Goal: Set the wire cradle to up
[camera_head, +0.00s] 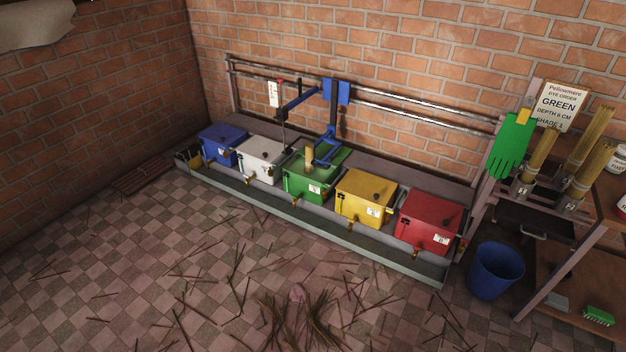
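What looks like the wire cradle (328,150) is a blue frame at the foot of a dark upright post (334,108). It sits low, at the open top of the green vat (307,186). A tan stick bundle (309,157) stands upright at its left side; whether the cradle grips it is too small to tell. The post hangs from a blue carriage (344,91) on the wall rails. A blue arm (299,100) reaches left from the post. Neither of my grippers is in the head view.
Blue (218,143), white (261,160), yellow (364,198) and red (430,222) vats line the trough (318,223). A blue bin (496,270) stands right, beside a wooden bench (572,258). A sign (560,105) reads GREEN. Loose sticks litter the otherwise open floor.

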